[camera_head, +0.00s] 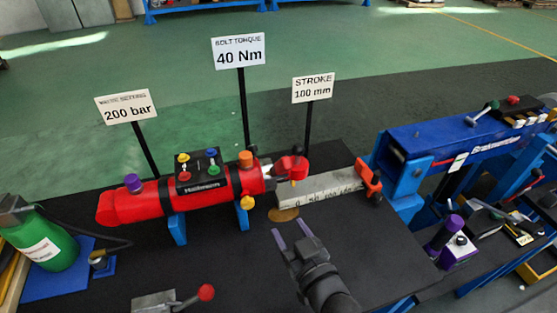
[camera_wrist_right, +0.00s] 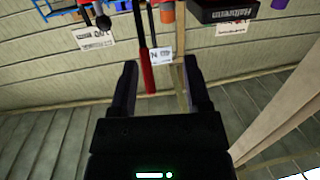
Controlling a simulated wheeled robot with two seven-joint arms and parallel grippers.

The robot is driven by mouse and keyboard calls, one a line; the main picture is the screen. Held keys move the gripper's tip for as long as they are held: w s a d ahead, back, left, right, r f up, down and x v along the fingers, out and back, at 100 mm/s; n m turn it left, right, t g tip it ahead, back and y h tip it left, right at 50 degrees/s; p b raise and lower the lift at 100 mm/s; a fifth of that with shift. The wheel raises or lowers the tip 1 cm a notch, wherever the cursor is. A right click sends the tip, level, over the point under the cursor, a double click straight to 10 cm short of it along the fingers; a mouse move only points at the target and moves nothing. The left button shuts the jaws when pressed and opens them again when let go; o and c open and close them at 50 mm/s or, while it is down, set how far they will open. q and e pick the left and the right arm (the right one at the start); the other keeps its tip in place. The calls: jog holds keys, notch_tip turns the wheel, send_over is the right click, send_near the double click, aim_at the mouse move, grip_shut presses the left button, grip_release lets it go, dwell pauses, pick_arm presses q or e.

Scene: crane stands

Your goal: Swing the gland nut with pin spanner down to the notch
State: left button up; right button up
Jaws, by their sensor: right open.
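A red cylinder (camera_head: 150,203) lies on blue stands on the black bench. At its right end is a dark collar with a red piece (camera_head: 291,166), probably the gland nut and spanner; which part is the spanner's handle and where the notch lies are hard to tell. My right gripper (camera_head: 291,230) is open and empty, in front of and below that end, apart from it. In the right wrist view its two fingers (camera_wrist_right: 160,64) stand apart, with a black-and-red rod (camera_wrist_right: 149,78) seen between them, perhaps farther off. My left gripper is not in view.
A grey scale bar (camera_head: 325,190) and blue crane boom (camera_head: 455,137) stand right of the cylinder. Three signs on posts rise behind. A red-knobbed lever (camera_head: 205,293) and green bottle (camera_head: 42,244) are at front left.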

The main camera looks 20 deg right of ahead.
aim_at(283, 159)
jog(key=w+r+t, duration=0.1)
jog(key=w+r, duration=0.2)
jog(key=w+d+r+m+t+h, duration=0.1)
jog(key=w+r+t, duration=0.1)
jog(key=w+r, duration=0.1)
jog(key=w+r+t+h, duration=0.1)
jog(key=w+r+t, duration=0.1)
jog(key=w+r, duration=0.2)
jog(key=shift+w+d+m, duration=0.2)
jog(key=shift+m, duration=0.2)
grip_shut()
dwell(1.0)
